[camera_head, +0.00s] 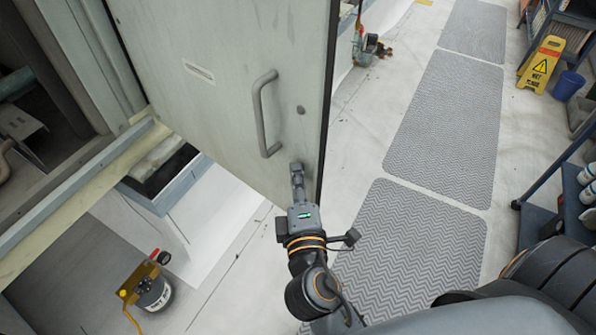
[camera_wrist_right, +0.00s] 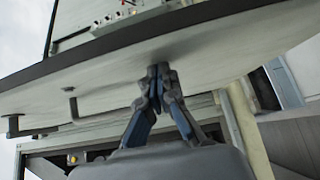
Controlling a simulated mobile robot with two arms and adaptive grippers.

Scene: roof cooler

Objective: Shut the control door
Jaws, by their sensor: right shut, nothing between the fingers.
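The control door (camera_head: 215,85) is a large pale grey-green panel that stands open in the head view, with a dark seal along its right edge. It has a vertical grey bar handle (camera_head: 262,115) and a small label. My right gripper (camera_head: 297,170) is shut and empty, with its tips at the door's face, below and right of the handle, near the free edge. In the right wrist view the closed fingertips (camera_wrist_right: 158,78) meet the pale door face (camera_wrist_right: 225,55), seemingly touching it; the handle (camera_wrist_right: 72,108) shows at left. My left gripper is out of view.
Grey textured mats (camera_head: 445,125) cover the walkway at right. A yellow wet-floor sign (camera_head: 541,62), a blue bucket (camera_head: 567,85) and a cart (camera_head: 540,215) stand at far right.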

